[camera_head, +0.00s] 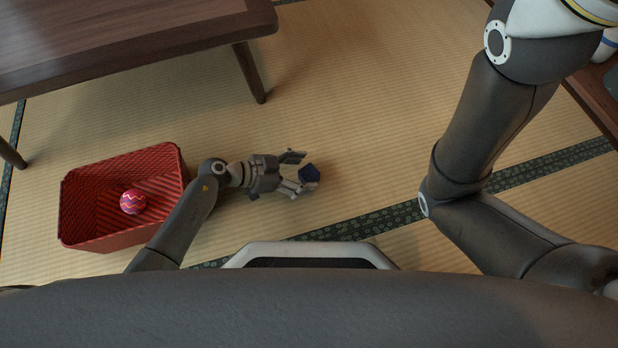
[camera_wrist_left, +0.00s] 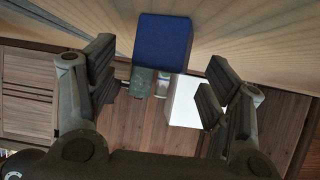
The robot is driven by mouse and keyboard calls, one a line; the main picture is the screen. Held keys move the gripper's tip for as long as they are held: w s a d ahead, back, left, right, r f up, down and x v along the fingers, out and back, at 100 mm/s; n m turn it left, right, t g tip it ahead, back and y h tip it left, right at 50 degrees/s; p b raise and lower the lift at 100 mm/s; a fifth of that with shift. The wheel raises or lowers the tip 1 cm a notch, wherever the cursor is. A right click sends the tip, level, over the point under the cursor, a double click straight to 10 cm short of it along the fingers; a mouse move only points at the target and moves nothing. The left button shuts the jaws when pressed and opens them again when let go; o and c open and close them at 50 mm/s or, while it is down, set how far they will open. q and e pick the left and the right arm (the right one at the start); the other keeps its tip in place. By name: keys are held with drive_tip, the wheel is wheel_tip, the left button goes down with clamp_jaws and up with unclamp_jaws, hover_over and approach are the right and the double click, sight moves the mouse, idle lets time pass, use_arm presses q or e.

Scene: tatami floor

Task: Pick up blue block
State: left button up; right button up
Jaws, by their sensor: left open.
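My left gripper is open, with one finger on the far side and one on the near side. In the left wrist view the blue block (camera_wrist_left: 163,42) shows between and beyond the two open fingers (camera_wrist_left: 160,85), near the top of the picture.
A red basket (camera_head: 75,198) with a pink patterned ball (camera_head: 132,201) in it stands left of my left gripper. A dark wooden table (camera_head: 130,35) is at the upper left. Another wooden piece of furniture (camera_head: 592,103) is at the right edge. The floor between is clear.

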use_arm(q)
drive_tip(key=shift+w+d, duration=0.1)
drive_tip(key=shift+d, duration=0.05)
drive_tip(key=c, duration=1.2)
